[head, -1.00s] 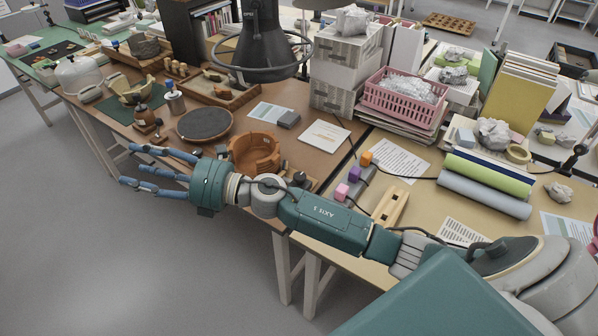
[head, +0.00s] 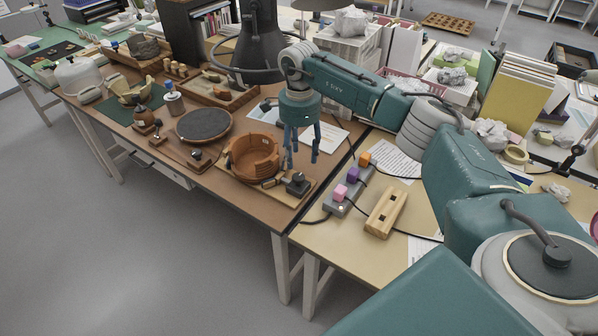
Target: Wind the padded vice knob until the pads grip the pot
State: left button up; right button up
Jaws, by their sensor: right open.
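The orange-brown pot (head: 240,150), with a broken, uneven rim, stands upright on the brown table. Beside its near right side is a dark block with a knob (head: 298,184), which looks like part of the padded vice, on a low wooden base. A small dark knob (head: 196,154) shows on the pot's left. Whether any pad touches the pot is too small to tell. My right gripper (head: 301,157) is open, its blue fingers pointing down, above and just behind the dark block, right of the pot. It holds nothing I can see. My left gripper is out of view.
A dark round turntable (head: 204,124) stands left of the pot. A grey power strip (head: 344,194) with coloured plugs and a wooden slotted block (head: 386,212) lie to the right, with cables between.

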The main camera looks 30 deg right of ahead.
aim_at(299, 176)
notch_tip(299, 176, down, 8)
jog(key=shift+a+p, duration=0.1)
jog(key=shift+p, duration=0.5)
jog(key=shift+c, duration=0.3)
jog(key=c, duration=1.1)
